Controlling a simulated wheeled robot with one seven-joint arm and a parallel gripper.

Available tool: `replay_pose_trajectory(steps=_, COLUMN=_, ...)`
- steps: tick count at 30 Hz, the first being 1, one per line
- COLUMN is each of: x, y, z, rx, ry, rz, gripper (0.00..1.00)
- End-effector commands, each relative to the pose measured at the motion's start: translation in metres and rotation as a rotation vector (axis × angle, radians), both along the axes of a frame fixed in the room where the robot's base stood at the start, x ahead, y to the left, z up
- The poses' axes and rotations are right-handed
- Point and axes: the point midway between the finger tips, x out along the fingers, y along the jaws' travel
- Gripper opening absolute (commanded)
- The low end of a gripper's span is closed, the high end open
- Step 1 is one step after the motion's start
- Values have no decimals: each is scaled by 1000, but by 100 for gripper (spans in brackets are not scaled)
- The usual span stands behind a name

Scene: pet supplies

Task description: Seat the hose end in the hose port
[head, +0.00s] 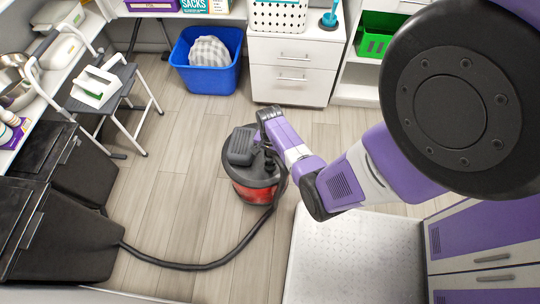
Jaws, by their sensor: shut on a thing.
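A red and black canister vacuum (258,188) stands upright on the floor near the middle of the head view. My gripper (268,149) is over the right part of its dark top, pointing down. It is shut on the end of the black hose (203,267). The hose drops from there along the vacuum's right side and curves left across the floor. The fingertips and hose end are small and dark here, partly covered by my arm. The hose port cannot be made out, so I cannot tell whether the end touches it.
Black bins (65,235) stand at left, where the hose reaches. A folding step stool (115,95), a blue tub (207,65) and a white drawer cabinet (293,68) stand behind. A pale textured platform (350,262) lies at front right. Floor left of the vacuum is clear.

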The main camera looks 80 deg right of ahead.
Motion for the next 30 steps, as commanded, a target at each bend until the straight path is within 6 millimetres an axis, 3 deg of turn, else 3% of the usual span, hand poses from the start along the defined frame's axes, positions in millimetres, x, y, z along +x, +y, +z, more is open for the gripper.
replay_pose_trajectory(steps=30, x=0, y=0, z=-19, rx=0, ry=0, rz=1, gripper=0)
